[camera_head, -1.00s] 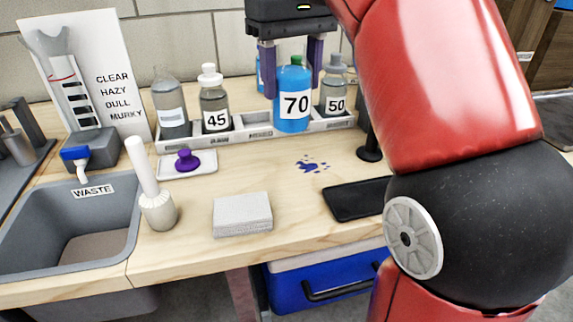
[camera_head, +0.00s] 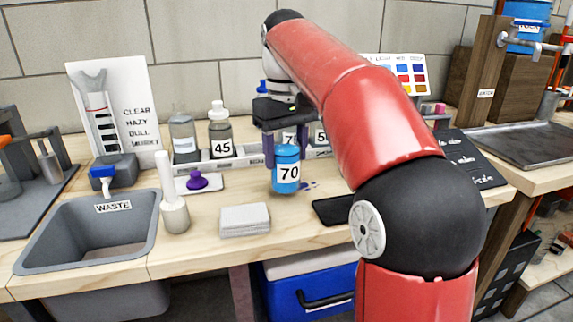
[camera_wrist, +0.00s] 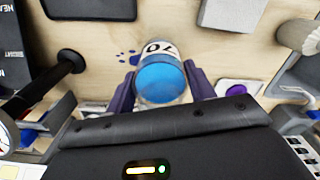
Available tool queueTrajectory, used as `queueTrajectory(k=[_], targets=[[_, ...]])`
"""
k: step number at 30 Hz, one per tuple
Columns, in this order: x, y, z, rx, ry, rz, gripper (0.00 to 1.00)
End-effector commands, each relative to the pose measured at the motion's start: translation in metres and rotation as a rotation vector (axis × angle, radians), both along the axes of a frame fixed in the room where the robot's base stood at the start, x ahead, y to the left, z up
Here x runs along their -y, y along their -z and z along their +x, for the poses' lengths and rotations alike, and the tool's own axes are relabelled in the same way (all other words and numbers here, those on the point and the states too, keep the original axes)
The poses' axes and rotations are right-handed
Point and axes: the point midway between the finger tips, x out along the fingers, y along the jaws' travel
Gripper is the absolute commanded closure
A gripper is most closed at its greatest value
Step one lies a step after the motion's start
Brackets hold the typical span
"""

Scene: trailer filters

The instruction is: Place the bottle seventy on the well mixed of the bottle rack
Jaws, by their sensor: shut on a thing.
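My gripper (camera_head: 285,160) is shut on the blue bottle marked 70 (camera_head: 287,177). It holds it upright in front of the bottle rack (camera_head: 226,164), and I cannot tell how far above the table. In the wrist view, the bottle's round blue top (camera_wrist: 160,82) sits between the purple fingers. The white rack holds a grey bottle (camera_head: 183,140), the bottle marked 45 (camera_head: 221,148), and the bottle marked 50 (camera_head: 321,137). Another label starting with 7 (camera_head: 289,137) shows partly behind my gripper. The compartment labels are too small to read, and my gripper hides part of the rack.
A white tray with a purple stopper (camera_head: 197,180), a white brush in its holder (camera_head: 174,214) and a stack of white pads (camera_head: 245,220) stand in front of the rack. A black tray (camera_head: 331,210) lies right. A waste sink (camera_head: 85,232) is left.

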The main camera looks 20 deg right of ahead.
Motion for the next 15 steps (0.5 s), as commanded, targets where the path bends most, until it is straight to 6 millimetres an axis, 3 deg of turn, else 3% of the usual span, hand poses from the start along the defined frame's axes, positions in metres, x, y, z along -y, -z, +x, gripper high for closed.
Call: queueTrajectory(k=[3,15], targets=[[0.0021,0.0111,0.0044,0.000,0.001,0.000,0.82],[0.0022,0.0146,0.0044,0.002,0.001,0.000,0.82]])
